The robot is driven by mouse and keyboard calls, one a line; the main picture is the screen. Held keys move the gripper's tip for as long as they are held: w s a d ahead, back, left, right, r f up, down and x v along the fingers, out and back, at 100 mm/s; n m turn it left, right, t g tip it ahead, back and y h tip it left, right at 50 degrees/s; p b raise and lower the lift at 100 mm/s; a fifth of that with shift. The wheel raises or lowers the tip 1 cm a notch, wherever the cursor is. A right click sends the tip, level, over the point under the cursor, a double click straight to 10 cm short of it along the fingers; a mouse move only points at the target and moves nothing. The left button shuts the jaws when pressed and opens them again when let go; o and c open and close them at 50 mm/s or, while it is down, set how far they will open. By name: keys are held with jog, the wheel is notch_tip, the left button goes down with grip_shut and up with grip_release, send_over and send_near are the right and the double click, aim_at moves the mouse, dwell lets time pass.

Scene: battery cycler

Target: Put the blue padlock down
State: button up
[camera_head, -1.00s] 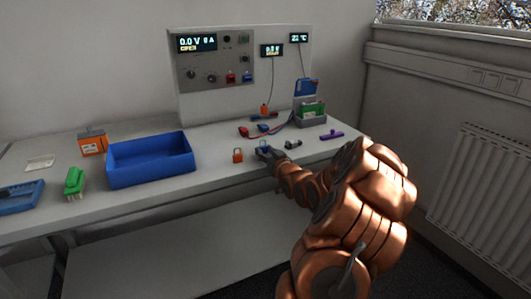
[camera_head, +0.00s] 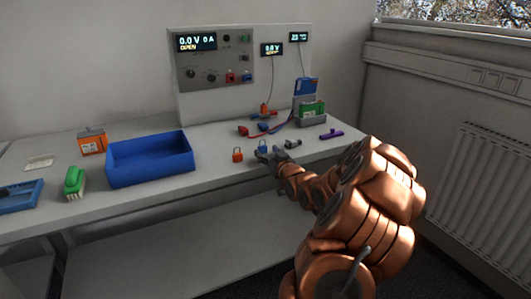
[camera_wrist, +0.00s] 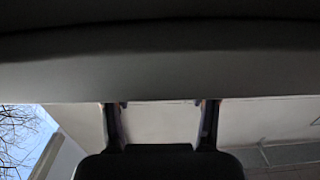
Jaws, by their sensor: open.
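The blue padlock (camera_head: 262,149) stands on the table near its front edge, just right of the orange padlock. My gripper (camera_head: 268,155) is close beside it on the near right side, with its jaws apart. The padlock looks clear of the jaws, though the small view leaves contact uncertain. In the wrist view the two fingers of my gripper (camera_wrist: 161,112) stand apart with nothing between them but a pale surface. The padlock does not show in the wrist view.
An orange padlock (camera_head: 237,155) stands left of the blue one. A blue bin (camera_head: 150,170) is further left. A grey metal part (camera_head: 293,144) and a purple piece (camera_head: 331,134) lie to the right. The cycler panel (camera_head: 213,60) stands behind, with red and blue leads in front.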

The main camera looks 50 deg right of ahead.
jog(key=v, duration=1)
jog(key=shift+b, duration=0.4)
jog(key=shift+s+a, duration=0.1)
jog(key=shift+a, duration=0.05)
jog(key=w+a+f+n+g+y, duration=0.25)
jog(key=a+f+g, duration=0.5)
jog(key=a, duration=0.55)
jog(key=s+a+g+y, duration=0.1)
jog(key=s+a+g, duration=0.5)
jog(key=s+a, duration=0.8)
jog(key=s+a+n+g+y, duration=0.1)
jog(key=s+a+g, duration=0.5)
jog(key=s+a, duration=0.8)
jog(key=s+r+y, duration=0.1)
jog(key=s, duration=0.1)
jog(key=shift+s+a, duration=0.2)
jog(key=shift+s, duration=0.15)
jog(key=shift+g, duration=0.25)
